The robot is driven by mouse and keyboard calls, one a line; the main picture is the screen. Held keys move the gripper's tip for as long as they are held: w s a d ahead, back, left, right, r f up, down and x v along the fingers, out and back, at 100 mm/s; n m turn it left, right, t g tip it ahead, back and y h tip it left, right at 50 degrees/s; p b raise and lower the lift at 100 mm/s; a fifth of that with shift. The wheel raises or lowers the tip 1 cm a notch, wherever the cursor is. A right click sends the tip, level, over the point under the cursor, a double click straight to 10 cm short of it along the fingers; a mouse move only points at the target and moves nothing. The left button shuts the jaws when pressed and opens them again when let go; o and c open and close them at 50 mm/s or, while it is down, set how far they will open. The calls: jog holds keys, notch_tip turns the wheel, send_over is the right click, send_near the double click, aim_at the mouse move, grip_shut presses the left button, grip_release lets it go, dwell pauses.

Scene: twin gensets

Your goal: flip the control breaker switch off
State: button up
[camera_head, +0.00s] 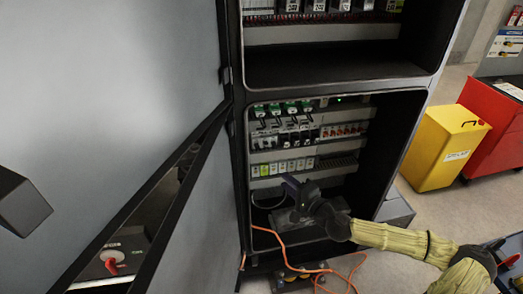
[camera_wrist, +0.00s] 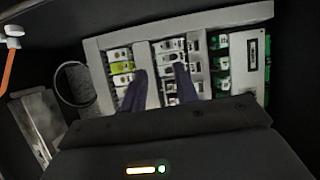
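The open cabinet's lower compartment holds a row of small dark-and-white breakers (camera_head: 287,137). I cannot tell which of them is the control breaker, and the switch positions are too small to read. In the wrist view the breakers (camera_wrist: 170,46) stand in columns beyond my fingertips, partly hidden by the fingers. My gripper (camera_head: 289,183) is inside the compartment's front, below the breaker row in the head view. In the wrist view my gripper (camera_wrist: 160,80) has its two dark fingers apart, with nothing held between them.
Green modules (camera_head: 290,108) sit above the breakers, and yellow-green terminals (camera_head: 280,168) below. An open door (camera_head: 190,220) stands at the left. Orange cables (camera_head: 318,270) trail at the cabinet's foot. A yellow bin (camera_head: 440,150) and red cabinet (camera_head: 492,130) stand at the right.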

jog(key=shift+w+d+r+m+t+h, duration=0.3)
jog(key=shift+w+d+r+m+t, duration=0.15)
jog(key=shift+d, duration=0.2)
jog(key=p+x, duration=0.4)
jog(key=x, duration=1.3)
jog(key=shift+a+p, duration=0.25)
jog(key=shift+p, duration=0.15)
jog(key=shift+w, duration=0.1)
grip_shut()
